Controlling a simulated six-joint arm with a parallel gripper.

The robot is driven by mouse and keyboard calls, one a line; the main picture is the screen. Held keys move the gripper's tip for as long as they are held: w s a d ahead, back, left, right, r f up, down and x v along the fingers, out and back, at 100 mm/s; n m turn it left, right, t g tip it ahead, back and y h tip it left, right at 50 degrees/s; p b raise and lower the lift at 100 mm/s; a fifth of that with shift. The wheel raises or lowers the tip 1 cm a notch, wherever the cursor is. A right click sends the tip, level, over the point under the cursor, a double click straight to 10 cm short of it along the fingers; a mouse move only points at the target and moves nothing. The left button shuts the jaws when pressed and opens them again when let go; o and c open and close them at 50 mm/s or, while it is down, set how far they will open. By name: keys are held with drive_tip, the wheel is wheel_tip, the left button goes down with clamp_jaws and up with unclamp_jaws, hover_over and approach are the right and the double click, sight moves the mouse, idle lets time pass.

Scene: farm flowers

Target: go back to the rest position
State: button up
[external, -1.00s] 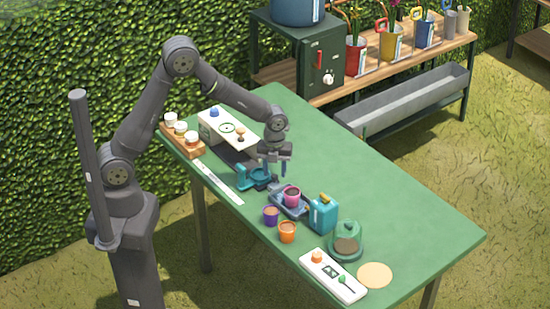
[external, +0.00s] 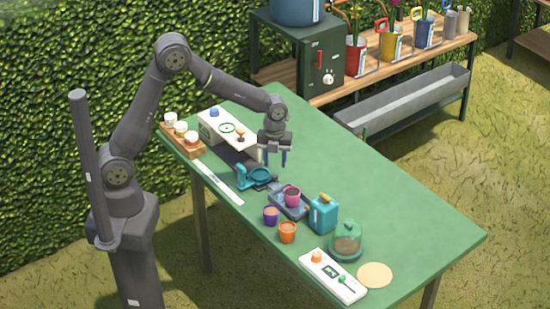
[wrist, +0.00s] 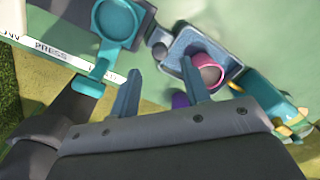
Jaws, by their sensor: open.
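My gripper (external: 273,158) hangs above the green table (external: 420,225), open and empty, with its two fingers pointing down and apart. In the wrist view the fingers (wrist: 159,92) show clear space between them. Below it is a teal ring-shaped holder (external: 243,178), which also shows at the top left of the wrist view (wrist: 118,42). A pink pot (external: 292,196) stands in a blue-grey tray (external: 283,209) to the right of the holder. In the wrist view the pink pot (wrist: 210,70) is beyond the right finger.
Near the tray stand a purple pot (external: 271,216), an orange pot (external: 288,232), a teal can (external: 324,217) and a glass dome (external: 346,242). A white control panel (external: 333,276) lies at the front. A white box (external: 220,131) stands at the back left. The table's right side is clear.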

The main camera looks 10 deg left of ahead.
sight(274, 174)
wheel_tip(274, 174, up, 12)
wheel_tip(274, 174, down, 19)
drive_tip(key=shift+f, duration=0.15)
wheel_tip(274, 174, up, 17)
drive_tip(key=n, duration=0.9)
drive_tip(key=shift+w+d, duration=0.25)
drive_tip(key=shift+w, duration=0.1)
idle(0.4)
